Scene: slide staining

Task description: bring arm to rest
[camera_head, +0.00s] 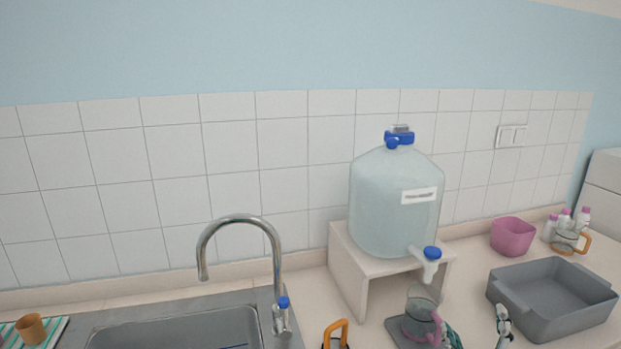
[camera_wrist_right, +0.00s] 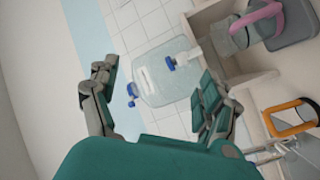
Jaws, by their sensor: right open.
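My right gripper (camera_head: 477,328) shows only in part at the bottom edge of the head view, right of the glass jug with the pink handle (camera_head: 419,312). In the right wrist view the gripper (camera_wrist_right: 156,84) has its fingers spread wide, with nothing held between them. The water carboy (camera_wrist_right: 155,85) shows beyond the fingers. My left gripper is not in view.
The carboy (camera_head: 392,205) stands on a raised stand (camera_head: 350,265), its tap above the pink-handled jug. An orange handle (camera_head: 337,331) shows at the bottom edge. A sink (camera_head: 180,335) is left, a grey basin (camera_head: 545,320) and pink tub (camera_head: 512,237) right.

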